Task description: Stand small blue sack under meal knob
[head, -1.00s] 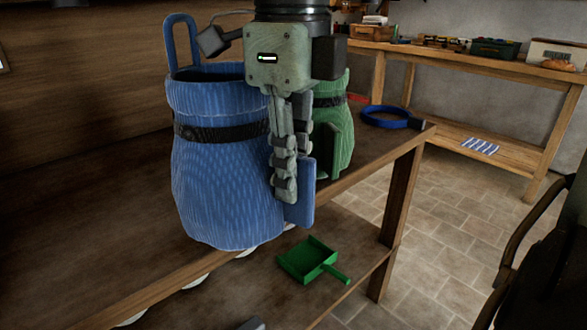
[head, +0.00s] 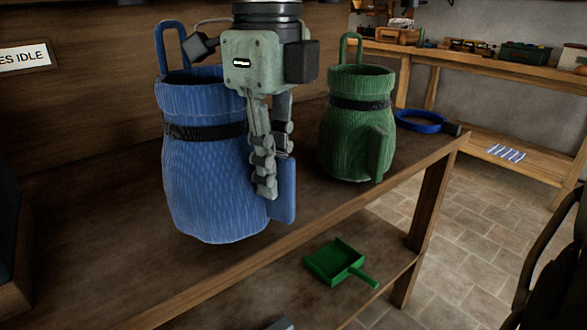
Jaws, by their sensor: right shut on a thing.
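The blue sack (head: 205,190) is upright, with a dark band, a loop at the top and a blue tab on its right side. My right gripper (head: 268,180) points down at the sack's right side and is shut on it at the tab. The gripper hides part of the rim and side. The sack is over the wooden bench top (head: 90,240) near its front edge; I cannot tell whether its base touches the wood. No meal knob can be made out. My left gripper is not in view.
A green dustpan (head: 335,262) lies on the lower shelf. A partly cut-off sign (head: 25,57) hangs on the wall.

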